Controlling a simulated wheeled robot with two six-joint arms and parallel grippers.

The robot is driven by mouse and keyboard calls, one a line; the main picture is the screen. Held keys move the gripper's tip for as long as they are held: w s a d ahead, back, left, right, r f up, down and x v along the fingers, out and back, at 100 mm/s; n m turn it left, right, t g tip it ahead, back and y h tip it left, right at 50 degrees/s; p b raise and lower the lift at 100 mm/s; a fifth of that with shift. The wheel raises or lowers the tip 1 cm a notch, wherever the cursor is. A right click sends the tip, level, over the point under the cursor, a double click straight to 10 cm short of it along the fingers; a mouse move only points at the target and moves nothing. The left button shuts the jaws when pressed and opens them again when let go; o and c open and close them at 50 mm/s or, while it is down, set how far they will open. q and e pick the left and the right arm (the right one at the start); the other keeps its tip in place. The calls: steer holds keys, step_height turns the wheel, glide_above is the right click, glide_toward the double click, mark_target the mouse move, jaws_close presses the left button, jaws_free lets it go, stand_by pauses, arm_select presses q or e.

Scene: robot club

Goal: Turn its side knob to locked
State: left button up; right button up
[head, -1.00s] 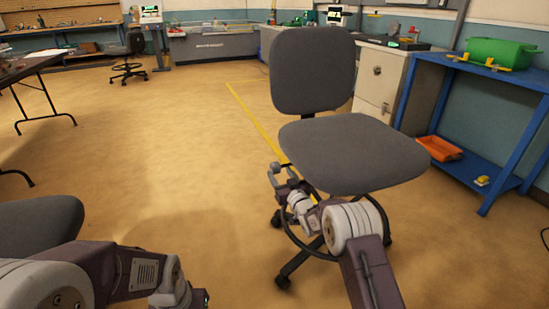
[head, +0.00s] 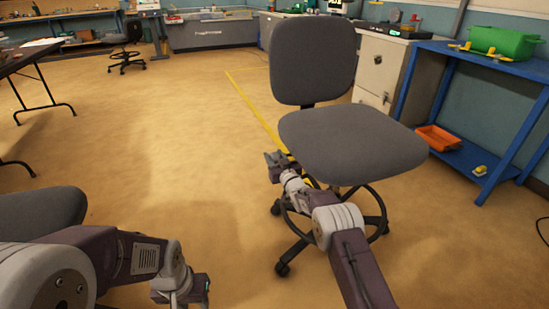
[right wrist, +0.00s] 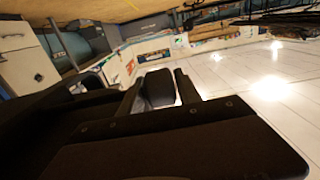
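A grey office chair (head: 350,145) with a backrest and a black foot ring stands right of centre in the head view. I cannot make out a side knob on it; the seat's underside is mostly hidden. My right gripper (head: 275,160) is just left of the seat's left edge, with my right arm in front of the base. In the right wrist view the two dark fingers of the right gripper (right wrist: 158,90) are apart, with a dark shape seen beyond the gap. My left gripper (head: 190,288) is low at the bottom edge; its fingers cannot be made out.
A blue workbench (head: 475,60) with a green bin (head: 503,42) and an orange tray (head: 437,138) stands at the right. A white cabinet (head: 380,68) is behind the chair. A dark table (head: 25,58) stands at the left.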

jaws_close()
steer(key=shift+f, duration=0.15)
steer(key=f+t+b, duration=0.1)
steer(key=b, duration=0.3)
steer(key=t+b, duration=0.1)
steer(key=b, duration=0.3)
steer(key=t+y+b, duration=0.1)
steer(key=b, duration=0.3)
steer(key=shift+r+t, duration=0.4)
steer(key=shift+s+r, duration=0.1)
steer(key=shift+r, duration=0.35)
steer(key=o, duration=0.6)
jaws_free()
steer(key=shift+c, duration=0.2)
